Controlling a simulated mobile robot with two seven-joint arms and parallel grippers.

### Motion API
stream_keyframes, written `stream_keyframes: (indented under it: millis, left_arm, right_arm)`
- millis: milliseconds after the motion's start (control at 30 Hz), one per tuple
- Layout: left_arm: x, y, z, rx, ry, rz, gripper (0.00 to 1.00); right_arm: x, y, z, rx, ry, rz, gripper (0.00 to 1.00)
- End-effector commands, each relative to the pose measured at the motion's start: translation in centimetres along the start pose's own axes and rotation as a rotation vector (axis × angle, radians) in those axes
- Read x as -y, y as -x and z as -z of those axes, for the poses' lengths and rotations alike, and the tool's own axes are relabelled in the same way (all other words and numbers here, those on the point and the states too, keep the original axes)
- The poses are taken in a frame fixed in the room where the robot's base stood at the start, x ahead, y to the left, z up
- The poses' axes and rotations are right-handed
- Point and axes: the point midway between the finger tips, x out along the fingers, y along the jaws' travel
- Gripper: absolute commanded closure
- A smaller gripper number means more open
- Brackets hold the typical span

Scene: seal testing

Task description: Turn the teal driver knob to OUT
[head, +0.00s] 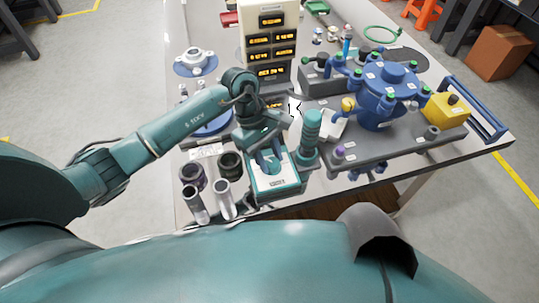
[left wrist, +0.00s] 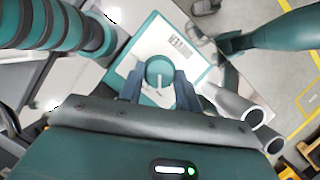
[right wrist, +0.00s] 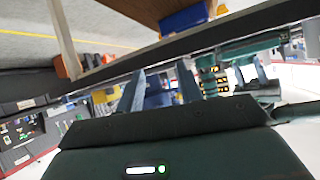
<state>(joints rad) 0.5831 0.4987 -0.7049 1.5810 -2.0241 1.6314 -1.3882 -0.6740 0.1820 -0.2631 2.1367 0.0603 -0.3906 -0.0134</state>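The teal driver knob (left wrist: 158,72) is round, with a pale pointer mark, on a white-topped plate (left wrist: 150,40) with a teal border and a small printed label. The plate also shows in the head view (head: 274,184). No OUT mark is readable. My left gripper (left wrist: 160,88) is over the plate, with one finger on each side of the knob. The fingers stand about as wide apart as the right gripper's, so it looks open; contact with the knob cannot be told. My right gripper (right wrist: 160,85) is open and empty, and is not in the head view.
A ribbed teal cylinder (head: 311,130) stands right beside the plate. Dark cups (head: 230,163) and grey tubes (head: 223,198) stand to its left. A blue flanged valve (head: 382,95) and yellow box (head: 446,108) are to the right. A display tower (head: 270,45) stands behind.

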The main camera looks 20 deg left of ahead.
Motion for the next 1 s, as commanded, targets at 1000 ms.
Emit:
stream_keyframes:
  millis: [1000]
  left_arm:
    - [0.34,-0.09,0.06,-0.019,0.337,-0.142,0.89]
  right_arm:
    - [0.19,-0.82,-0.53,-0.025,-0.041,0.009,0.64]
